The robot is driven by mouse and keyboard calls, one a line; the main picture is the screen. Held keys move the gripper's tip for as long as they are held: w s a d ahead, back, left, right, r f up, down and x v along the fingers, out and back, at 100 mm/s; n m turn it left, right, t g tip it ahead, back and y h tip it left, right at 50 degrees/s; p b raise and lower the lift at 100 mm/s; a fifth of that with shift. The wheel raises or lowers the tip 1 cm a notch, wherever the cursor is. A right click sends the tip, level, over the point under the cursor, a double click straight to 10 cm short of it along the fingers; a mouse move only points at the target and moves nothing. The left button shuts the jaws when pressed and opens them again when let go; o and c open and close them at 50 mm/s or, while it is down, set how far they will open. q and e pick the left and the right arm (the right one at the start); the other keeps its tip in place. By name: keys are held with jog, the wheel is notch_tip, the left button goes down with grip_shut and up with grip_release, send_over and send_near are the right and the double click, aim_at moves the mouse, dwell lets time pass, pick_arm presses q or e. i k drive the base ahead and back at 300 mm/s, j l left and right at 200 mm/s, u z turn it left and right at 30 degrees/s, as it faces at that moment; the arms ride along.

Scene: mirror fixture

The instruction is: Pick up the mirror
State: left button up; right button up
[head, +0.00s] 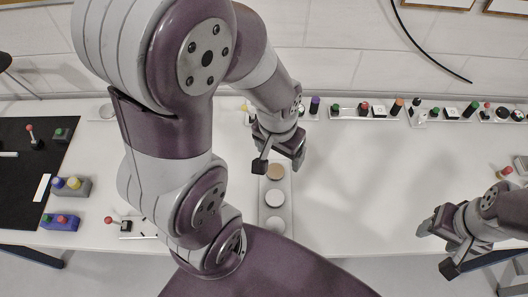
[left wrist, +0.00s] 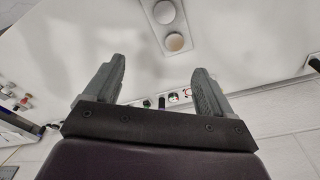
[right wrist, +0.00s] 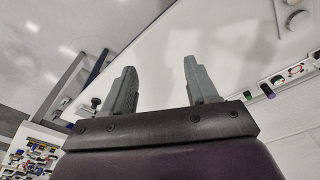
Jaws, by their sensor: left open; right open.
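A pale fixture plate (head: 263,212) lies on the white table in the head view, with a tan disc (head: 275,171) at its far end and two whitish discs (head: 274,198) nearer. I cannot tell for sure which disc is the mirror. The plate's discs also show at the top of the left wrist view (left wrist: 174,42). My left gripper (head: 280,164) is open and empty, above the plate's far end, by the tan disc. My right gripper (head: 437,248) is open and empty near the table's front right, well away from the plate.
A row of small coloured parts (head: 365,110) runs along the table's back edge by the wall. My left arm hides much of the table's left middle. Between plate and right gripper the table is clear.

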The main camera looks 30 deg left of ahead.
aim_at(275, 198)
jog(key=k+j+u, duration=0.1)
jog(key=u, duration=2.45)
jog(key=j+z, duration=0.75)
jog(key=k+j+z, duration=0.1)
jog(key=j+z, duration=0.3)
jog(key=k+j+z, duration=0.15)
jog(key=j+z, duration=0.2)
jog(key=z, duration=0.9)
